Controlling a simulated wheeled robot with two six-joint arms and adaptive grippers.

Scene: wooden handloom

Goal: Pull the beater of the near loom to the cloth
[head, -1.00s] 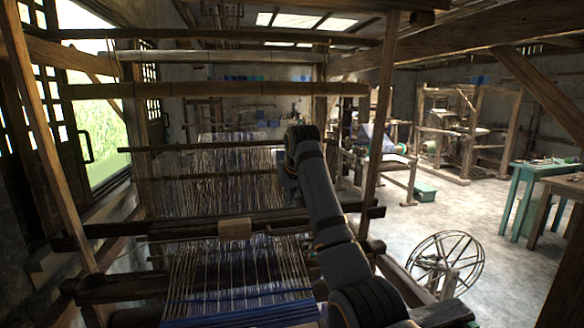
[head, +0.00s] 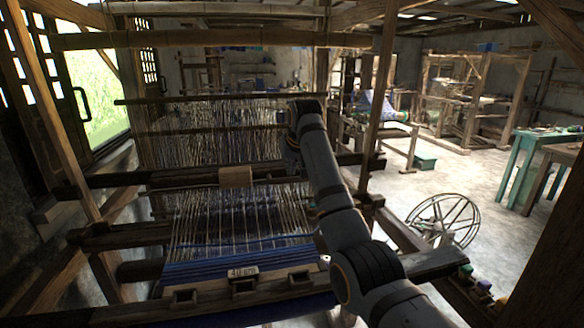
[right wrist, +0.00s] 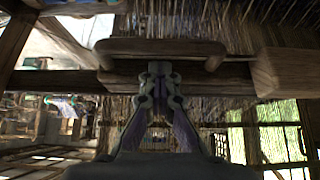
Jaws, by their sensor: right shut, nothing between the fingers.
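The beater (head: 130,180) of the near loom is a dark wooden beam across the warp with a paler wooden block (head: 236,177) at its middle. The blue cloth (head: 200,272) lies nearer to me, with a stretch of bare warp between it and the beater. My right gripper (head: 293,158) is over the right part of the warp, partly hidden by its own wrist. In the right wrist view its fingers (right wrist: 160,68) are shut and empty, close to the beam and a rail on it; I cannot tell whether they touch. My left gripper is not in view.
A small label plate (head: 242,272) sits on the loom's front beam (head: 215,290). A loom post (head: 378,110) stands right of my arm. A spoked wheel (head: 443,220) and a green table (head: 530,150) stand to the right, with clear floor between.

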